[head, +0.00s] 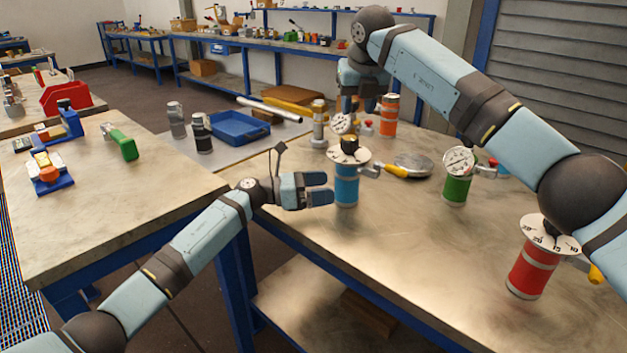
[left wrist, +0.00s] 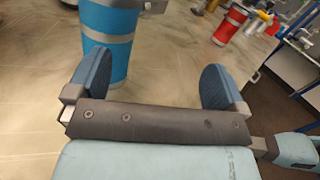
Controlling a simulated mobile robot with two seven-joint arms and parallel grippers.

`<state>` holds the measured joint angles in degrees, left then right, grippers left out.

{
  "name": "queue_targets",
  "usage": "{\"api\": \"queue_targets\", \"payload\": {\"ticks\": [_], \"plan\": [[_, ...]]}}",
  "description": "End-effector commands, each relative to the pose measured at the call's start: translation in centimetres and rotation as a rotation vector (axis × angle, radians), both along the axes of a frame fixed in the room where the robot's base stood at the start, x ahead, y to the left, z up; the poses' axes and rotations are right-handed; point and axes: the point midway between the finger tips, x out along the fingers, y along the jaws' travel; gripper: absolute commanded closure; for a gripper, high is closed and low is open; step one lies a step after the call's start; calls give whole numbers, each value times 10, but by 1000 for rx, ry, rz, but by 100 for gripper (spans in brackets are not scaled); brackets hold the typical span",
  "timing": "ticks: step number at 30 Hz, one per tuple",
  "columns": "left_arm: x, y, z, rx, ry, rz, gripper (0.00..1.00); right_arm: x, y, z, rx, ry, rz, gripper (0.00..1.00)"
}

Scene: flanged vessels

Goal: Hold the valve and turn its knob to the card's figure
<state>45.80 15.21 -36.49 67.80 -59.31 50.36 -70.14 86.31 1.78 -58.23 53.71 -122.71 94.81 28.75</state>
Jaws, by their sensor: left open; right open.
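A blue vessel (head: 346,188) stands upright near the table's left edge. On top it has a white dial plate (head: 336,157) with a black knob (head: 349,145), and a side outlet points right. My left gripper (head: 322,188) is open, low at the left side of the blue body, its fingers pointing at it. In the left wrist view, the blue body (left wrist: 108,42) stands beyond the open fingers (left wrist: 155,82), toward the left one. My right gripper (head: 358,104) is open above and behind the blue vessel, partly hidden by its own wrist. I cannot make out a card's figure.
A green vessel (head: 456,188) with a gauge and a red vessel (head: 532,270) with a numbered dial stand to the right. An orange vessel (head: 388,115) stands behind. A yellow-handled tool (head: 396,171) lies near the blue vessel. The front middle of the table is clear.

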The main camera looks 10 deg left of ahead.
Motion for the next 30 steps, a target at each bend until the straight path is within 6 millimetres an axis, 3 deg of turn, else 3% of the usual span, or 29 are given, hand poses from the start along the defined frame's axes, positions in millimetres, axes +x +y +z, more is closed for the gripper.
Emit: {"api": "queue_targets", "payload": {"ticks": [3, 8, 21, 30], "plan": [[31, 14, -6, 54, -81, 72, 2, 0, 0, 0, 0, 0, 0, 57], [48, 19, -11, 90, -131, 110, 2, 0, 0, 0, 0, 0, 0, 57], [69, -36, -11, 91, -133, 113, 2, 0, 0, 0, 0, 0, 0, 57], [73, -48, -12, 91, -133, 114, 2, 0, 0, 0, 0, 0, 0, 57]]}}
